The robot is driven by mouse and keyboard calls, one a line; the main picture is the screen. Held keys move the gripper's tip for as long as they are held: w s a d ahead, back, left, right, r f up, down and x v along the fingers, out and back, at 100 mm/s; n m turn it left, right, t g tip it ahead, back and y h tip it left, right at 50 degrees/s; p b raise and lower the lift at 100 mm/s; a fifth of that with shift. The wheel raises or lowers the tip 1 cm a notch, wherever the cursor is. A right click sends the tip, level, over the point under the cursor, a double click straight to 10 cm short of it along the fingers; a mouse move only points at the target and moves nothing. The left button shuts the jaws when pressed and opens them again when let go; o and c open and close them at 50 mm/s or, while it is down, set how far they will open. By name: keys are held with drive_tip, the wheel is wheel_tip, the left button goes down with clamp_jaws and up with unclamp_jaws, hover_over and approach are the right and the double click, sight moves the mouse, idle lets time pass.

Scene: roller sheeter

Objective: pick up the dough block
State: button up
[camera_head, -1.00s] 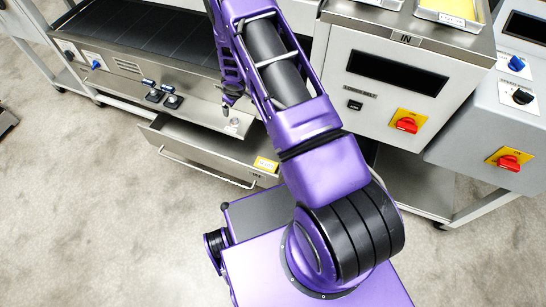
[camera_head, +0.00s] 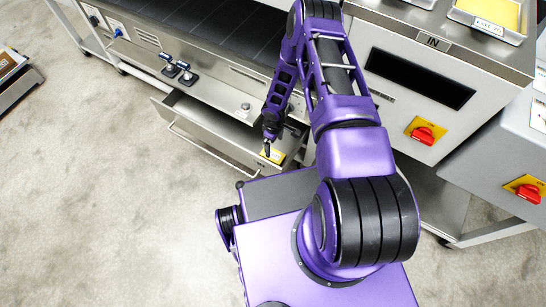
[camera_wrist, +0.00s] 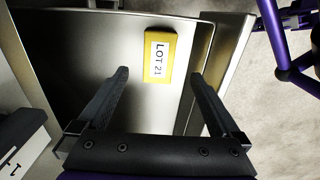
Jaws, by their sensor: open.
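In the head view the block (camera_head: 275,156) shows partly at the drawer's right end, beside my gripper. My gripper (camera_head: 268,148) points down over that end of the drawer. In the wrist view my gripper (camera_wrist: 160,76) is open and empty, with one finger on each side of the block's line. The block appears beyond the fingertips, apart from them; the exact gap is hard to tell.
The drawer (camera_head: 205,132) hangs out below the conveyor bed (camera_head: 230,25). Small black and blue fittings (camera_head: 178,68) stand on the ledge above it. A tray (camera_head: 470,18) with yellow contents rests on the machine at the upper right. Open floor lies to the left.

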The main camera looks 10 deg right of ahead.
sight(274, 155)
wheel_tip(274, 155, down, 10)
drive_tip(key=shift+d+f+b, duration=0.1)
drive_tip(key=shift+b, duration=0.95)
drive_tip(key=shift+w, duration=0.1)
clamp_jaws()
